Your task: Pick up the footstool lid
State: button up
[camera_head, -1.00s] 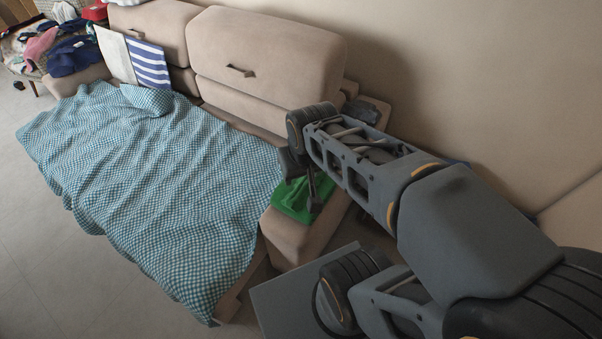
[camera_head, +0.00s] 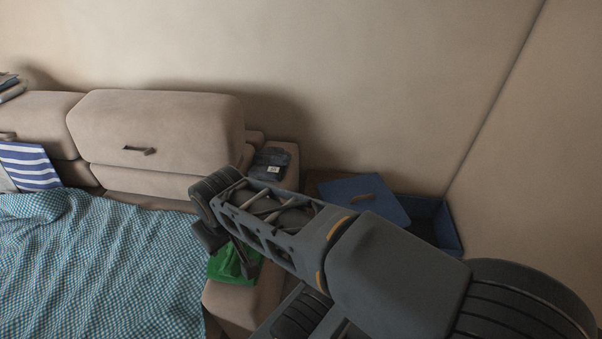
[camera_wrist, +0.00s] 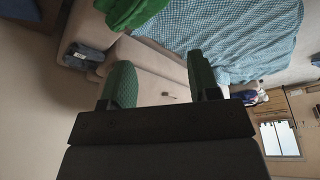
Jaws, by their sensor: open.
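The footstool lid (camera_head: 364,196) is a flat dark blue panel with a small brown handle on top. It lies tilted by the wall, beside or partly over the open blue footstool box (camera_head: 446,226) in the head view. My arm hides part of both. My gripper (camera_head: 230,252) is left of the lid and well apart from it, over the sofa's armrest end near a green cloth (camera_head: 226,265). In the wrist view my gripper (camera_wrist: 161,80) has its two fingers wide apart with nothing between them.
A beige sofa (camera_head: 160,120) stands along the wall, with a blue checked blanket (camera_head: 90,265) over its seat. Dark folded clothes (camera_head: 268,163) lie on the armrest's back end. The room corner (camera_head: 490,130) closes in behind the blue box.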

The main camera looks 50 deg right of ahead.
aim_at(360, 193)
jog(key=k, duration=0.5)
jog(key=z, duration=3.25)
jog(key=k, duration=0.9)
jog(key=u, duration=1.05)
jog(key=i, duration=0.95)
jog(key=z, duration=0.9)
jog(key=i, duration=0.85)
jog(key=u, duration=1.05)
